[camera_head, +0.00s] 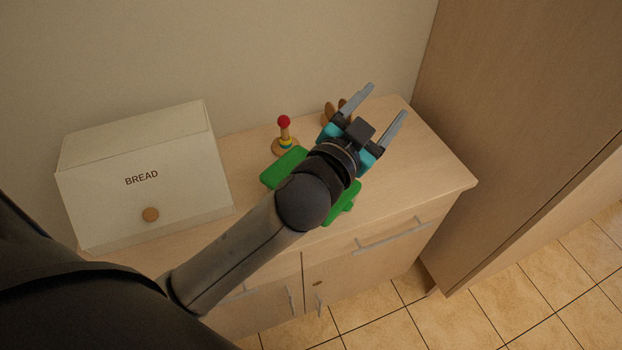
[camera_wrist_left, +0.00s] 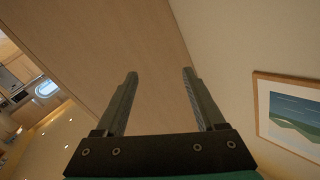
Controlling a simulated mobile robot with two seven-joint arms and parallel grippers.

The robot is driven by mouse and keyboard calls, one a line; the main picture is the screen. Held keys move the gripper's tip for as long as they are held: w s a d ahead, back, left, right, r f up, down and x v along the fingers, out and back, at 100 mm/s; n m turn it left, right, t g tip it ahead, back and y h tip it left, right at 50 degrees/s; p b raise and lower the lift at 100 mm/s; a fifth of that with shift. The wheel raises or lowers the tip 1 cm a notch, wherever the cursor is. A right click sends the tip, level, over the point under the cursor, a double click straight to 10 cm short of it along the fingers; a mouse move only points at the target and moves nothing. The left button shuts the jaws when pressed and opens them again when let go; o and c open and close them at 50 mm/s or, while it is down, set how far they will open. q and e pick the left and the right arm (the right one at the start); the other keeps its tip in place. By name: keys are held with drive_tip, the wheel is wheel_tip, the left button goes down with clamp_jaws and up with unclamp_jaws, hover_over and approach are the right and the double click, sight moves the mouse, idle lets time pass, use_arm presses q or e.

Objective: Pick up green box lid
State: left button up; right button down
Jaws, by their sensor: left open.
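A green object (camera_head: 282,167), which looks like the green box or its lid, sits on the light wood cabinet top. My left forearm and wrist cover much of it, so I cannot tell lid from box. My left gripper (camera_head: 388,100) is open and empty, past the green object toward the right end of the cabinet. In the left wrist view the two fingers (camera_wrist_left: 160,90) stand apart with nothing between them; the green object is not in that view. My right gripper is in neither view.
A white bread box (camera_head: 150,205) stands at the left of the cabinet top (camera_head: 430,165). A small toy with a red ball (camera_head: 284,128) and a brown wooden object (camera_head: 332,112) stand behind the green object. A tall wood panel (camera_head: 510,110) rises at the right.

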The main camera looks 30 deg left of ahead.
use_arm(q)
drive_tip(key=d+r+m+t+h, duration=0.2)
drive_tip(key=d+r+m+h, duration=0.4)
drive_tip(key=r, duration=0.1)
drive_tip(key=s+d+r+m+g+h, duration=0.1)
drive_tip(key=s+d+m+g+h, duration=0.1)
drive_tip(key=d+m+g+h, duration=0.5)
drive_tip(key=s+d+r+m+g+h, duration=0.25)
drive_tip(key=m+g+h, duration=0.2)
drive_tip(key=m, duration=0.35)
wheel_tip(320, 180, down, 10)
drive_tip(key=a+f+m+g+y, duration=0.1)
drive_tip(key=m+g+y, duration=0.5)
drive_tip(key=g, duration=0.2)
drive_tip(key=a+f+y, duration=0.4)
drive_tip(key=a+y, duration=0.1)
drive_tip(key=a, duration=0.2)
drive_tip(key=w+a+n+y, duration=0.3)
drive_tip(key=a+y, duration=0.6)
drive_tip(key=a, duration=1)
drive_tip(key=shift+g, duration=0.25)
wheel_tip(320, 180, down, 9)
drive_tip(key=shift+d+r, duration=0.1)
drive_tip(key=shift+d, duration=0.05)
drive_tip(key=shift+s+f, duration=0.2)
drive_tip(key=shift+f, duration=1.35)
drive_tip(key=shift+s+f, duration=0.2)
drive_tip(key=shift+f, duration=1.35)
